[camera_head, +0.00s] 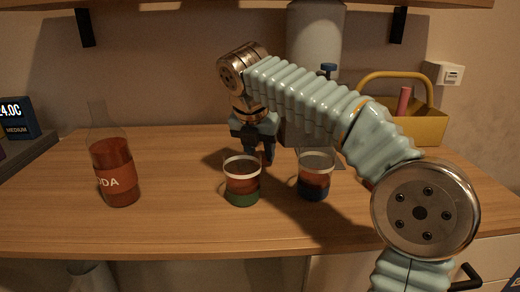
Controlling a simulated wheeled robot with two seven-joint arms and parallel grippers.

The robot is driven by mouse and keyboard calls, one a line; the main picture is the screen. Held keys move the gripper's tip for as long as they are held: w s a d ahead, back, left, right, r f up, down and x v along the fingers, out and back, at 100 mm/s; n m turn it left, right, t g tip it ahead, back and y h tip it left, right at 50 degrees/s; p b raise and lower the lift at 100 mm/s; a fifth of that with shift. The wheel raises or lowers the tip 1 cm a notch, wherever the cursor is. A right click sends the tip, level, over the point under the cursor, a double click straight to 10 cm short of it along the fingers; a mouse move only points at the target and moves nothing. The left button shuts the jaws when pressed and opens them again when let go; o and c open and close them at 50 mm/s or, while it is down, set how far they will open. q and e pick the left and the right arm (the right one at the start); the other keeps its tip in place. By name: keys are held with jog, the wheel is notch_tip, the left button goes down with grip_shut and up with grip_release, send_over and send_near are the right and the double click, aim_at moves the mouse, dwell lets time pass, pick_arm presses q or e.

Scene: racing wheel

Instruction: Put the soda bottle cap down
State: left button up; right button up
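The soda bottle (115,172), clear with red-brown liquid and a label ending in "DA", stands upright at the left of the wooden counter. No cap shows on its neck. My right arm reaches in from the right, and its gripper (260,158) points down behind the left glass (242,188). I cannot tell whether its fingers are apart or closed on something. The soda bottle cap cannot be made out. A second glass (314,182) stands to the right. My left gripper is not in view.
A grey cylinder (315,35) and a small blue-topped item (328,68) are partly hidden behind my arm. A yellow basket (420,125) stands at the back right. Counter between bottle and left glass is clear.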

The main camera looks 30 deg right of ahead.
jog(key=shift+f, duration=0.25)
jog(key=shift+f, duration=0.15)
jog(key=o, duration=1.1)
jog(key=shift+c, duration=0.2)
jog(key=shift+r, duration=0.25)
jog(key=v, duration=1.2)
jog(key=shift+r, duration=0.15)
